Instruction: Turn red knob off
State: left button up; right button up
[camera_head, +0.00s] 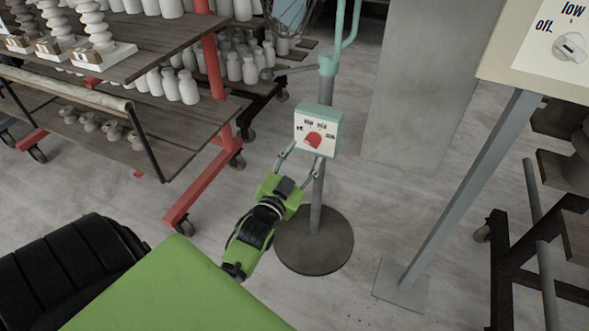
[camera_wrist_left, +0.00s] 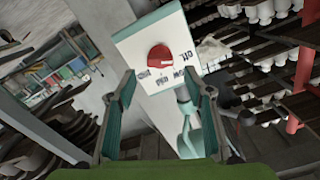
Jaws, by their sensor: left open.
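The red knob (camera_head: 313,139) sits on the white face of a small teal-edged control box (camera_head: 335,133), with dark lettering around it. The box is fixed to an upright stand on a round dark base. My left gripper (camera_head: 302,150) is open just in front of the box, its fingers pointing at the face. In the left wrist view the knob (camera_wrist_left: 160,57) shows beyond and above the gap between the open fingers (camera_wrist_left: 158,90), and nothing is between them. The fingers look apart from the knob. My right gripper is not in view.
A white panel with a pale knob (camera_head: 571,47) marked "off" and "low" stands on a grey post at the right. Wooden rack shelves (camera_head: 170,140) with white bottles and red legs stand at the left. A concrete pillar (camera_head: 420,90) rises behind. Floor around the round base (camera_head: 314,255) is mostly clear.

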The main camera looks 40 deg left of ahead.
pick_arm(q)
jog(key=v, duration=0.6)
jog(key=shift+d, duration=0.1)
dwell(0.3)
